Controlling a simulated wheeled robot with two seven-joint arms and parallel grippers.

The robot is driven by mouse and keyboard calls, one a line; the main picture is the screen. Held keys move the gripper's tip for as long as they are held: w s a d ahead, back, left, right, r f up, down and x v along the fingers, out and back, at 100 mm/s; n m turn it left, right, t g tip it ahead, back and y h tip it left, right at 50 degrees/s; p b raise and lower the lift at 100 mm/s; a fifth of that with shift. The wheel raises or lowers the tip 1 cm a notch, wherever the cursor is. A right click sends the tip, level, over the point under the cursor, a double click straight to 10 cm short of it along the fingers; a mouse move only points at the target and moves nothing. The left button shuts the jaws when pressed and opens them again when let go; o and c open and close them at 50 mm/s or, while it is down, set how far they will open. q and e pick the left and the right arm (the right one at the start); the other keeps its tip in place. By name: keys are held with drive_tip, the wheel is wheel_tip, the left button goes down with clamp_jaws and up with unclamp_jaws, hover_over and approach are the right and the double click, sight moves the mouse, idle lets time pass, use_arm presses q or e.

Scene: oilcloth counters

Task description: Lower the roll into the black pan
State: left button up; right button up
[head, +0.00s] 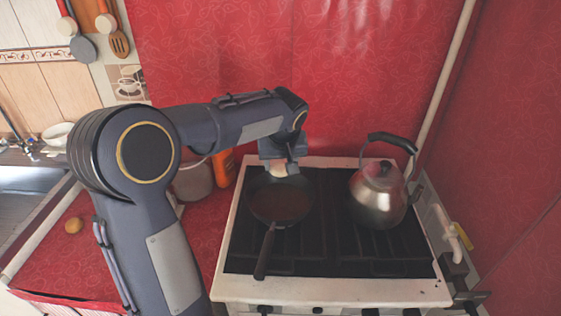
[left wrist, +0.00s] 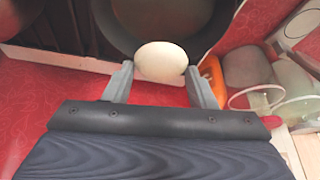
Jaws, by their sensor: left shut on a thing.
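The roll (left wrist: 160,60) is pale, smooth and rounded. In the left wrist view it sits between the two fingers of my left gripper (left wrist: 159,70), which is shut on it. In the head view my left gripper (head: 283,168) points down at the far rim of the black pan (head: 282,203), with the roll (head: 278,171) partly hidden beneath it. The pan stands on the left side of the stove, its handle toward me. In the left wrist view the pan (left wrist: 112,38) is just beyond the roll. I cannot tell whether they touch. My right gripper is not in view.
A metal kettle (head: 379,194) stands on the stove (head: 330,290), right of the pan. An orange bottle (head: 224,168) and a pot (head: 194,180) stand left of the stove, close to my left arm. A small brown round thing (head: 73,225) lies on the red counter.

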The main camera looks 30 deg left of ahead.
use_arm(q)
drive_tip(key=b, duration=0.6)
hover_over(280, 199)
drive_tip(key=s+d, duration=0.1)
drive_tip(key=shift+s+f, duration=0.15)
drive_tip(key=shift+f, duration=3.35)
drive_tip(key=shift+f+b, duration=1.9)
drive_tip(key=shift+f, duration=0.6)
drive_tip(key=o, duration=1.1)
drive_tip(key=shift+o, duration=0.2)
drive_tip(key=shift+r, duration=0.15)
drive_tip(key=v, duration=0.7)
drive_tip(key=shift+d+r+p, duration=0.15)
drive_tip(key=shift+r+p, duration=0.1)
drive_tip(key=shift+p, duration=0.05)
drive_tip(key=shift+s, duration=0.15)
